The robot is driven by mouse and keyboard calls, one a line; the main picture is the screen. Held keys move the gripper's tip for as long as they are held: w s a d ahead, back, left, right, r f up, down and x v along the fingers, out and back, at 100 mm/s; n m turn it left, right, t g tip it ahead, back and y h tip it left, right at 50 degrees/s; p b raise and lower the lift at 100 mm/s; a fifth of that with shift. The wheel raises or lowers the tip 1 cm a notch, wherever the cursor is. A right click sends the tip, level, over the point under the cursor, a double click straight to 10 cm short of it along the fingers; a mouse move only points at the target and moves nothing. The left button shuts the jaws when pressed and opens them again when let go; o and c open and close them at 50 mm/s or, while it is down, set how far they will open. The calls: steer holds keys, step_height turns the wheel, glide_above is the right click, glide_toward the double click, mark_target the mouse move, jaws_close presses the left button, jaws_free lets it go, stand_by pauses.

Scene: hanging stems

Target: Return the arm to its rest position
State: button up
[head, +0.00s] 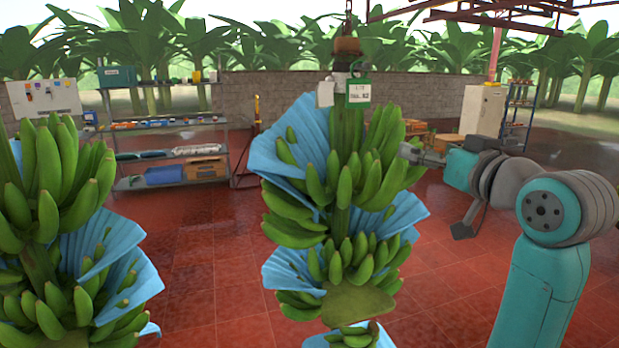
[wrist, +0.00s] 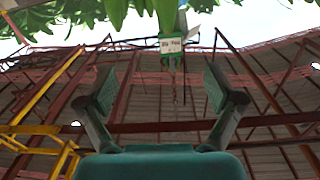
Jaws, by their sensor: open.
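My gripper (head: 408,152) is at the right side of the hanging banana bunch (head: 340,190) in the head view, at the end of my teal and grey arm. In the wrist view my gripper (wrist: 166,88) has its two fingers wide apart with nothing between them. A green-framed tag (head: 358,93) hangs on the stem at the top of the bunch. The tag also shows in the wrist view (wrist: 171,46), beyond the fingers, below green leaf-like shapes. I cannot tell from the head view whether the fingertips touch the bananas.
A second bunch (head: 50,220) with blue sheets hangs at the left. A shelf rack (head: 170,150) and a white cabinet (head: 484,110) stand farther back. Red-brown roof beams (wrist: 190,127) fill the wrist view. The red tiled floor (head: 220,260) between the bunches is clear.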

step_height(320, 180, down, 14)
steer(key=r+m+h, duration=0.1)
steer(key=m, duration=0.1)
steer(key=s+f+m+h, duration=0.1)
steer(key=s+f, duration=0.3)
steer(key=f, duration=0.5)
steer(key=s+f+h, duration=0.1)
steer(key=s+f, duration=0.4)
steer(key=f, duration=0.5)
steer(key=s+f+m+h, duration=0.1)
steer(key=s+f, duration=0.3)
steer(key=f, duration=0.5)
steer(key=s+a+f+g+h, duration=0.1)
steer(key=s+f, duration=0.4)
steer(key=s, duration=0.4)
steer(key=s+f+g, duration=0.1)
steer(key=s+f, duration=0.4)
steer(key=s, duration=0.4)
steer(key=s+r+n, duration=0.1)
steer(key=s+r, duration=0.1)
steer(key=s, duration=1.8)
steer(key=shift+s+a+n+g, duration=0.2)
steer(key=shift+a+n+g, duration=0.1)
steer(key=shift+a+n, duration=0.15)
steer(key=shift+c, duration=0.2)
